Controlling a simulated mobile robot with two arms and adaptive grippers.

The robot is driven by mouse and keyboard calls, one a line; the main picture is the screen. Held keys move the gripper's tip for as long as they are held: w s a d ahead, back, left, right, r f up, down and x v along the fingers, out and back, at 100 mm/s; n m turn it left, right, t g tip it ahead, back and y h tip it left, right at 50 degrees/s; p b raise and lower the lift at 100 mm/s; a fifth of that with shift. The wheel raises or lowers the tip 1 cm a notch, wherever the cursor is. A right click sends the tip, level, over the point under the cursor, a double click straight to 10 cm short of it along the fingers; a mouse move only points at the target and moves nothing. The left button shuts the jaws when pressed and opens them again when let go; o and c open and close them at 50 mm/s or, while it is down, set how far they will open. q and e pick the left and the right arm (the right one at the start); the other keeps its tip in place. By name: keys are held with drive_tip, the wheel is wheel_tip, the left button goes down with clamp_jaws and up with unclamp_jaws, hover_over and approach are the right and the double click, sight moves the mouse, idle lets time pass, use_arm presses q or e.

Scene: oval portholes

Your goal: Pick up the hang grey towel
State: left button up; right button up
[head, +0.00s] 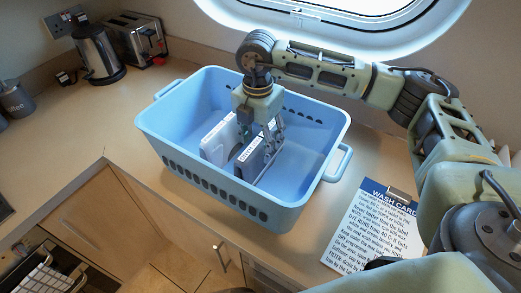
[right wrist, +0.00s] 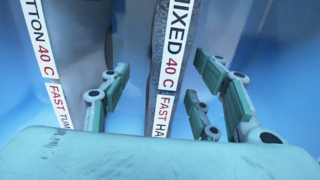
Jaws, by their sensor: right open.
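The grey towel (head: 252,163) stands on edge in the blue basket (head: 180,168), with a white label strip along its top. In the right wrist view its grey edge (right wrist: 155,75) shows beside a label reading "MIXED 40 C FAST HA…", the rest cut off. My right gripper (head: 261,140) points down into the basket, open, with its fingers on either side of the grey towel. I cannot tell whether they touch it. A paler towel (head: 218,143) stands to its left, labelled "…TTON 40 C FAST TUM…" in the right wrist view (right wrist: 75,30). My left gripper is not in view.
The basket's walls surround the gripper. A printed wash card (head: 375,228) lies on the counter to the right. A kettle (head: 97,52) and a toaster (head: 136,37) stand at the back left. An oval porthole (head: 340,12) is behind.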

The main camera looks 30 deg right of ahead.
drive_tip(key=f, duration=0.1)
drive_tip(key=f+p, duration=0.1)
drive_tip(key=f, duration=0.1)
drive_tip(key=f+p, duration=0.1)
drive_tip(key=shift+s+d+f, duration=0.25)
drive_tip(key=shift+f, duration=0.1)
drive_tip(key=shift+c, duration=0.8)
clamp_jaws()
